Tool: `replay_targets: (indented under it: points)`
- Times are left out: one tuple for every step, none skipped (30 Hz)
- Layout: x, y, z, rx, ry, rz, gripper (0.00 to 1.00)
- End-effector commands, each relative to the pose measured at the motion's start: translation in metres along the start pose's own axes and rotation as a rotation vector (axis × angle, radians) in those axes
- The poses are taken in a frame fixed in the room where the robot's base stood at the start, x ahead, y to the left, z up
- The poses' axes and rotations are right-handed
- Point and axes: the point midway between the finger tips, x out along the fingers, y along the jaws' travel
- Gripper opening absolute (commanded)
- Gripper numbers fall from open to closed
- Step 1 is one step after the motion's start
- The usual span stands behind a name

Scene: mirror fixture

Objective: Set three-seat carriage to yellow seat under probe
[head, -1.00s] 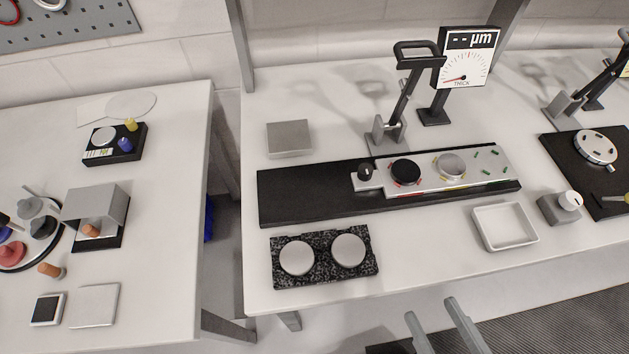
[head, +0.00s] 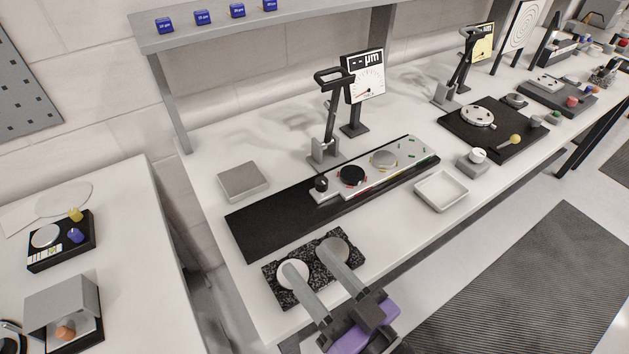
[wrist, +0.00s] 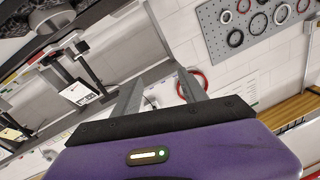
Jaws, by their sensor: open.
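The three-seat carriage (head: 426,147) is a pale plate on the right part of a black rail (head: 265,227). A black knob (head: 321,184) stands at its left end. Its seats hold a black disc (head: 352,175) with red marks and a grey disc (head: 384,158) with yellow marks; the right seat, marked green, looks empty. The probe stand (head: 329,122), with a black looped handle, stands behind the rail near the carriage's left part. I cannot tell which seat lines up with its tip. My gripper (head: 309,258) is open and empty in front of the rail, its fingers also showing in the wrist view (wrist: 158,88).
A speckled block (head: 312,273) with two round discs lies partly behind my fingers. A white tray (head: 441,191) and a small box with a white knob (head: 477,160) are to the right. A grey block (head: 243,181) lies behind the rail. A dial display (head: 366,80) stands at the back.

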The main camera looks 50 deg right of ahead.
Motion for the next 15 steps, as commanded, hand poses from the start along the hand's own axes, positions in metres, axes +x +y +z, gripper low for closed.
replay_targets:
  points:
    - [0.017,-0.003,-0.008,0.023,0.037,0.002,0.5]
    - [0.028,-0.004,-0.012,0.039,0.055,0.0,0.5]
    - [0.042,-0.007,-0.018,0.061,0.08,-0.003,0.5]
    - [0.053,-0.01,-0.024,0.076,0.1,-0.007,0.5]
    - [0.064,-0.013,-0.029,0.094,0.118,-0.013,0.5]
    - [0.079,-0.016,-0.036,0.113,0.14,-0.022,0.5]
    - [0.089,-0.019,-0.042,0.127,0.155,-0.031,0.5]
    - [0.1,-0.021,-0.048,0.141,0.171,-0.041,0.5]
    - [0.114,-0.025,-0.056,0.156,0.189,-0.055,0.5]
    - [0.125,-0.029,-0.062,0.167,0.202,-0.068,0.5]
    - [0.135,-0.032,-0.069,0.176,0.214,-0.081,0.5]
    - [0.148,-0.036,-0.078,0.188,0.229,-0.101,0.5]
    - [0.158,-0.04,-0.084,0.194,0.237,-0.117,0.5]
    - [0.167,-0.043,-0.091,0.2,0.246,-0.134,0.5]
    - [0.18,-0.049,-0.1,0.205,0.255,-0.157,0.5]
